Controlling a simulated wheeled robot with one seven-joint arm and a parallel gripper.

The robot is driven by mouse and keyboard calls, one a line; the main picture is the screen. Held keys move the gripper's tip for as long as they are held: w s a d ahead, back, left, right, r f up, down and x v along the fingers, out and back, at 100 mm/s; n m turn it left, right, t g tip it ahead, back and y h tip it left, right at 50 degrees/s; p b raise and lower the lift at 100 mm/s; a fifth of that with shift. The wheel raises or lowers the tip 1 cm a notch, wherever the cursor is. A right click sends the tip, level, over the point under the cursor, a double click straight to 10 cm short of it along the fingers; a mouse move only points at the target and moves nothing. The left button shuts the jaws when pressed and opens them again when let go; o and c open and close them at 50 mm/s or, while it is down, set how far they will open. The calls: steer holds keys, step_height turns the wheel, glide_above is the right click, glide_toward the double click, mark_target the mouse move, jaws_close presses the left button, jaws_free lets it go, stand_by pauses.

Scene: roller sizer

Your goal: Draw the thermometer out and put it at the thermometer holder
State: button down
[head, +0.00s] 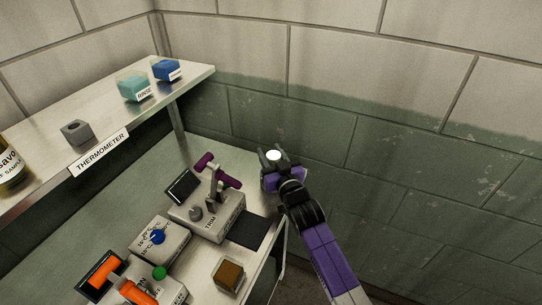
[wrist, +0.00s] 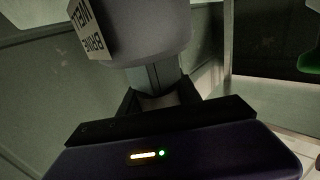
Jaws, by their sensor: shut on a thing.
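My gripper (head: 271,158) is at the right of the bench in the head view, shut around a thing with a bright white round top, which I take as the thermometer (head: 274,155). Its lower part is hidden there. The thermometer holder (head: 76,132) is a small grey block with a dark hole, on the shelf behind the "THERMOMETER" label.
The shelf (head: 195,80) also bears a teal rinse container (head: 134,84), a blue container (head: 166,69) and a bottle (head: 10,165). On the bench are a unit with purple handles (head: 208,212), a dial box (head: 160,240), orange-handled gear (head: 137,293) and a brown-topped box (head: 228,275). A wall stands behind.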

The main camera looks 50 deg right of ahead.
step_height(320, 180, up, 20)
steer(key=shift+f+b, duration=0.15)
steer(key=shift+b, duration=0.3)
